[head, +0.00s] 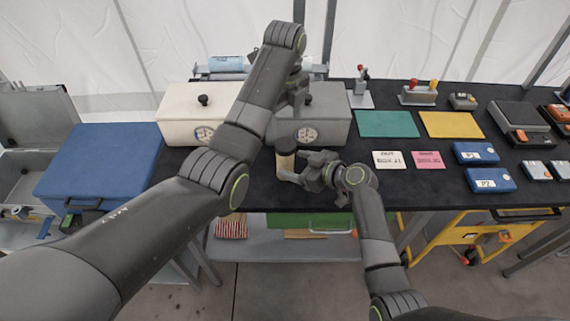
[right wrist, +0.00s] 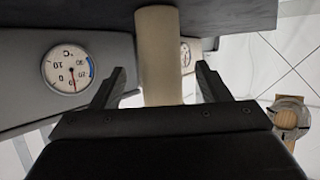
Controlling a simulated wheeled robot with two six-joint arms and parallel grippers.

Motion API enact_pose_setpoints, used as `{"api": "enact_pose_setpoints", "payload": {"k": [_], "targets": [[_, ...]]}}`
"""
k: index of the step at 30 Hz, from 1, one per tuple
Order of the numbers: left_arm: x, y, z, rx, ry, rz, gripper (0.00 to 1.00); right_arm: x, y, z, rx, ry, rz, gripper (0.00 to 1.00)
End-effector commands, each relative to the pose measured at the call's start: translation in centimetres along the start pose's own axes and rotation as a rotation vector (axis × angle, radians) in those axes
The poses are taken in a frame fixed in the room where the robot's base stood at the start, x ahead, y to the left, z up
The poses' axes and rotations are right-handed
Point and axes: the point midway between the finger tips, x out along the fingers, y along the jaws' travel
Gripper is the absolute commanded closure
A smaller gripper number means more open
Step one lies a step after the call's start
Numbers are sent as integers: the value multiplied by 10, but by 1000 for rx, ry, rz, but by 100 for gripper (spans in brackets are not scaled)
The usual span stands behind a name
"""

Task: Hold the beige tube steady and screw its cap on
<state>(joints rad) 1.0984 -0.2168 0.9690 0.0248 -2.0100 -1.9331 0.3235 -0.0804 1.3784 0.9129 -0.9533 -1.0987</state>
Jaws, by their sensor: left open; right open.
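The beige tube (head: 285,162) stands upright on the black table, in front of the grey box. A dark cap (head: 285,144) sits at its top; I cannot tell how tightly it is seated. My right gripper (head: 296,167) is open beside the tube, reaching in from the right. In the right wrist view, the tube (right wrist: 158,60) stands between its spread fingers (right wrist: 161,75), with a gap on both sides. The cap is not visible there. My left gripper (head: 297,108) is open above and behind the tube, partly hidden by its own wrist.
A white box (head: 185,115) and a grey box (head: 325,115) with dials stand behind the tube. Green (head: 387,124) and yellow (head: 452,125) mats, cards and blue cases (head: 476,153) lie to the right. A blue case (head: 98,160) is at left.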

Motion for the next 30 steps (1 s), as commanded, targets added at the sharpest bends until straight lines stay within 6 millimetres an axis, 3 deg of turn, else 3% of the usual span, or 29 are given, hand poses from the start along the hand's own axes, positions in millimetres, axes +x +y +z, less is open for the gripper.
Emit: {"api": "enact_pose_setpoints", "payload": {"k": [9, 23, 30], "targets": [[0, 0, 0, 0, 0, 0, 33, 35, -1, 0, 1, 0, -2, 31], [0, 0, 0, 0, 0, 0, 33, 42, 0, 0, -1, 0, 0, 31], [0, 0, 0, 0, 0, 0, 33, 42, 0, 0, 0, 0, 0, 61]]}}
